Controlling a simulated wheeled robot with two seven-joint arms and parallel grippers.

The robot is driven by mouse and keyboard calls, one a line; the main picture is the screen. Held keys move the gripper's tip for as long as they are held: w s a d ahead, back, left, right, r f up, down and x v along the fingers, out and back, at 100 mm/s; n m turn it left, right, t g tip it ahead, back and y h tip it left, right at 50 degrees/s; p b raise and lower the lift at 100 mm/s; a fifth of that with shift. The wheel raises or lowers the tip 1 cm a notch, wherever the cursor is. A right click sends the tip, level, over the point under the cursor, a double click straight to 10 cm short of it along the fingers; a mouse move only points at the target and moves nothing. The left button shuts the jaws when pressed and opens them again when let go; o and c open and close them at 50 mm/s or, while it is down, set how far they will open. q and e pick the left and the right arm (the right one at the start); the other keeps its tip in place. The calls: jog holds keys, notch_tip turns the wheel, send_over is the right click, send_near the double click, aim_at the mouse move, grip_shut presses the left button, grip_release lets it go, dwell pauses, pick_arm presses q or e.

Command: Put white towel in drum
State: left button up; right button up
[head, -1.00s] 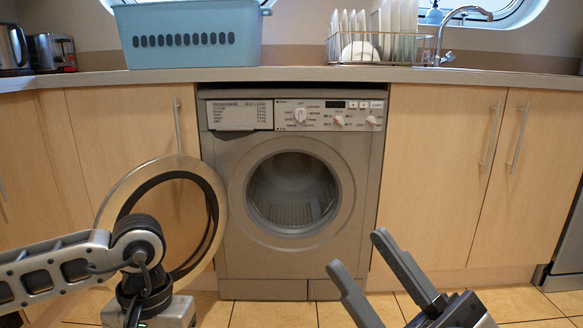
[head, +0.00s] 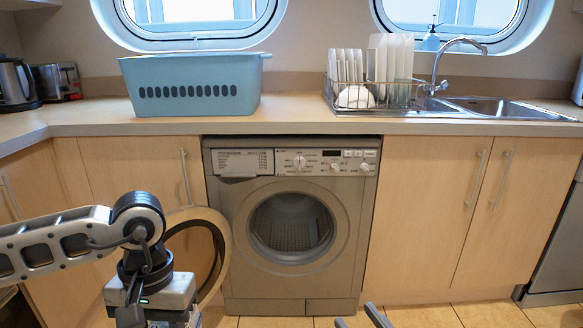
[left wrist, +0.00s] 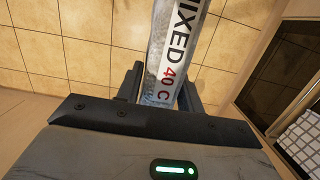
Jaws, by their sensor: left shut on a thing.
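The washing machine (head: 330,190) stands in the middle of the head view with its round door (head: 227,250) swung open to the left. Its drum (head: 291,222) shows through the opening and looks empty. I see no plain white towel.
A blue basket (head: 190,88) stands on the counter (head: 290,124), its contents hidden. A rack of white plates (head: 375,75) stands beside the sink (head: 490,103). Tiled floor (left wrist: 80,40) lies below. A white gridded thing (left wrist: 302,140) is partly in the left wrist view.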

jog(key=s+d+m+g+h+p, duration=0.3)
jog(key=s+p, duration=0.7)
jog(key=p, duration=1.3)
jog(key=d+g+h, duration=0.2)
jog(key=g, duration=0.2)
jog(key=shift+s+d+m+g+h+p, duration=0.15)
jog(key=shift+d+m+g+h+p, duration=0.15)
jog(key=shift+m, duration=0.1)
